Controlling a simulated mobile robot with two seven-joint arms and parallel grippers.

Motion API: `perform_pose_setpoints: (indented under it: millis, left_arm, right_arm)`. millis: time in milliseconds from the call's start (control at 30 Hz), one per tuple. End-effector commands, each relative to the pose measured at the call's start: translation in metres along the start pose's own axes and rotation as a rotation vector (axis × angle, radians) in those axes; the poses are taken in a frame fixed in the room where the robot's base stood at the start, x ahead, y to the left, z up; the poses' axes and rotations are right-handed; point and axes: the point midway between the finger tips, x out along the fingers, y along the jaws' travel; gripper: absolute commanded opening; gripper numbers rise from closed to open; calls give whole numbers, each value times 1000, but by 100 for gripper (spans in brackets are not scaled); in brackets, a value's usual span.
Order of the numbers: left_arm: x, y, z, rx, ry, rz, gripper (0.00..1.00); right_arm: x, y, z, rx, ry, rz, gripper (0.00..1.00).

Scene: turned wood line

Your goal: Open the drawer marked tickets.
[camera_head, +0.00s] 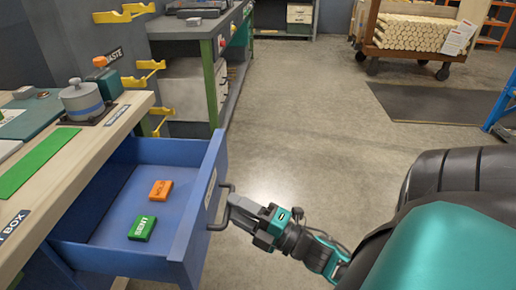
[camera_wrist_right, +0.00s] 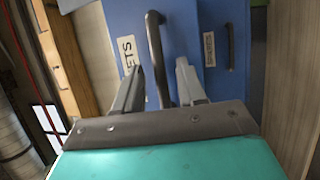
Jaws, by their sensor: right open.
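The blue drawer (camera_head: 172,259) stands pulled well out from under the bench. Its front carries a dark bar handle (camera_head: 219,222) and a pale label, which in the right wrist view (camera_wrist_right: 127,54) reads only in part, ending in "ETS". A green block (camera_head: 142,228) marked "SENT" and an orange block (camera_head: 161,190) lie inside the drawer. My right gripper (camera_head: 236,204) is open at the handle. In the right wrist view the handle (camera_wrist_right: 155,45) runs between the two fingers, with a gap showing beside it. My left gripper is not in view.
The bench top (camera_head: 105,140) above the drawer holds a round grey pot (camera_head: 82,101) and a green strip (camera_head: 38,162). A second drawer handle (camera_wrist_right: 231,48) shows in the wrist view. The floor (camera_head: 300,120) ahead is clear up to a cart of wood (camera_head: 412,32).

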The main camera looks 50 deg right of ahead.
Motion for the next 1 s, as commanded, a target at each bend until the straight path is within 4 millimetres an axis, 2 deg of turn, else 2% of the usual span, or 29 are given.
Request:
perform_pose_setpoints:
  millis: [400,500,700,1000]
  left_arm:
    - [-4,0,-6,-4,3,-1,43]
    - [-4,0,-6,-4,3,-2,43]
    - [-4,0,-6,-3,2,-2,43]
    - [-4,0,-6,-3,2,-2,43]
  right_arm:
    - [-86,0,0,2,-4,-5,40]
    - [-103,0,0,1,-3,-5,40]
    - [-120,0,0,1,-2,-2,40]
    - [-122,0,0,1,-1,-1,40]
